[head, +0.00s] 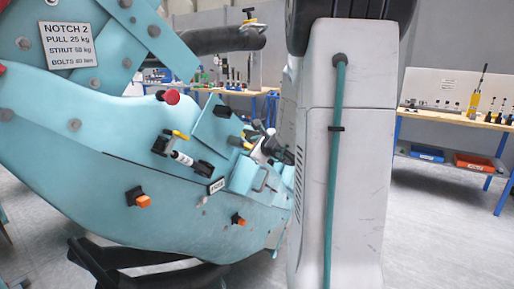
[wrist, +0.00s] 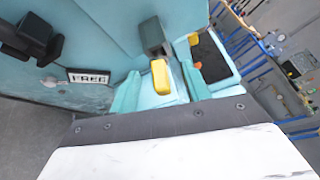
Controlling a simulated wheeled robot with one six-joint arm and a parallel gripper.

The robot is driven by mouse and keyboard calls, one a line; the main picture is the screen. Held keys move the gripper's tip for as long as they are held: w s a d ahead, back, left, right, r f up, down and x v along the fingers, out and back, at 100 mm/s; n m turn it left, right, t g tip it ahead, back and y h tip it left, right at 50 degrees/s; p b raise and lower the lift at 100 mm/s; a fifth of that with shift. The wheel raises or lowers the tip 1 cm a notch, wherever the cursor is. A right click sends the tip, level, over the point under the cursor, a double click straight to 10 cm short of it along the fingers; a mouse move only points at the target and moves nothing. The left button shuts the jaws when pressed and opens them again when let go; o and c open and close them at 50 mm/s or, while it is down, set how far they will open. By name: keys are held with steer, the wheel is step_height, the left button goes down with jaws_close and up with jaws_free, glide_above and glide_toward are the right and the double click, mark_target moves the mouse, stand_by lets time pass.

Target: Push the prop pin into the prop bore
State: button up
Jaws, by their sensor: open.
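My gripper (head: 264,142) shows small in the head view, beside the teal machine and partly hidden by a tall white part of mine. It is open, and I see nothing held in it. A grey piece with a yellow end (wrist: 160,76) stands out from the teal panel just ahead of my wrist. I cannot tell whether either is the prop pin. I cannot make out the prop bore. A "FREE" label (wrist: 88,77) is on the panel to the left; it also shows in the head view (head: 216,186).
The teal machine (head: 75,150) fills the left, with black and orange latches (head: 140,198) and a red knob (head: 171,97) standing out. A workbench (head: 450,122) with bins stands at the right. Grey floor (head: 430,215) is clear before it.

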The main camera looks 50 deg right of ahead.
steer(key=shift+x, duration=0.95)
steer(key=shift+c, duration=0.4)
jaws_close()
steer(key=c, duration=0.6)
jaws_free()
jaws_close()
steer(key=s, duration=0.7)
steer(key=shift+d, duration=0.2)
steer(key=shift+s, duration=0.1)
